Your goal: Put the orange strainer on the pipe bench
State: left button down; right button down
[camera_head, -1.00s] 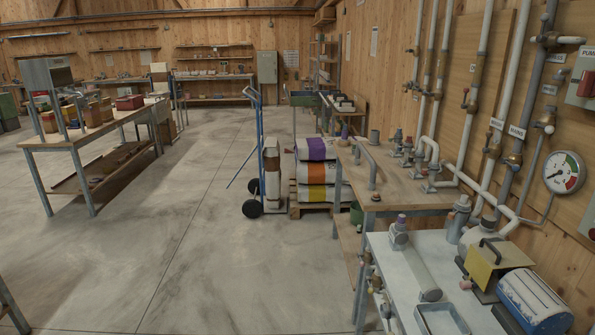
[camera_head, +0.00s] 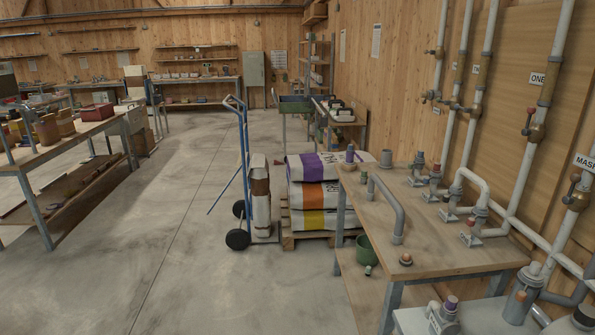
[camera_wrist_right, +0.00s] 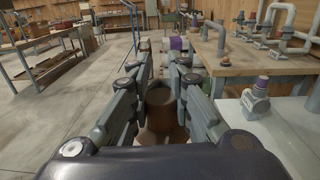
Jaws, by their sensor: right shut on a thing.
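The pipe bench (camera_head: 455,256) is a wooden-topped bench with grey pipes, at the right in the head view. It also shows at the upper right of the right wrist view (camera_wrist_right: 240,66). My right gripper (camera_wrist_right: 160,62) shows only in the wrist view, left of the pipe bench and apart from it. It is shut on a brownish-orange round thing (camera_wrist_right: 160,98), which looks like the orange strainer. The fingers and the wrist hide much of it. My left gripper is not in view.
A pale table (camera_head: 405,318) with a purple-capped fitting (camera_head: 448,308) stands at the near right. A blue hand truck (camera_head: 243,170) and stacked sacks (camera_head: 313,195) stand beyond the pipe bench. A long bench (camera_head: 70,148) is at the left.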

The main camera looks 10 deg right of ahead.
aim_at(408, 206)
jog(key=i+z, duration=0.1)
jog(key=i, duration=0.4)
jog(key=i+j+z, duration=0.1)
jog(key=i, duration=0.45)
jog(key=i+j+z, duration=0.1)
jog(key=i, duration=0.4)
jog(key=i+j+z, duration=0.2)
jog(key=i+z, duration=0.2)
jog(key=i+j+z, duration=0.8)
jog(key=i+j, duration=0.1)
